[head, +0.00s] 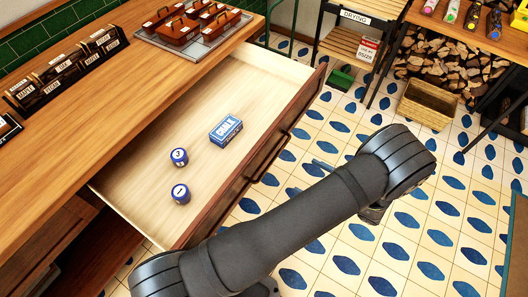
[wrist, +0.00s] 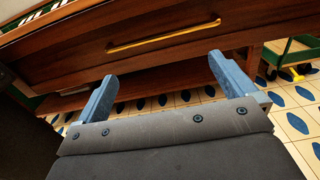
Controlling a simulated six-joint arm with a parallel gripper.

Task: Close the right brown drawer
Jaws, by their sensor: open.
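The brown drawer (head: 233,172) is pulled out from under the wooden counter in the head view. Its front panel has a bar handle (head: 268,158). In the wrist view the drawer front (wrist: 100,50) fills the top, with the brass-coloured handle (wrist: 163,36) across it. Inside the drawer lie a blue chalk box (head: 226,130) and two blue numbered balls or cylinders (head: 180,175). My gripper (wrist: 165,85) is open and empty, its two blue-grey fingers spread in front of and below the handle, apart from it. In the head view my arm largely hides the gripper.
The counter (head: 130,75) carries a tray of small brown boxes (head: 198,30) and labelled dark blocks (head: 65,75). A slatted rack (head: 350,45), a wooden crate (head: 428,103) and stacked firewood (head: 450,65) stand beyond. The tiled floor right of the drawer is mostly clear.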

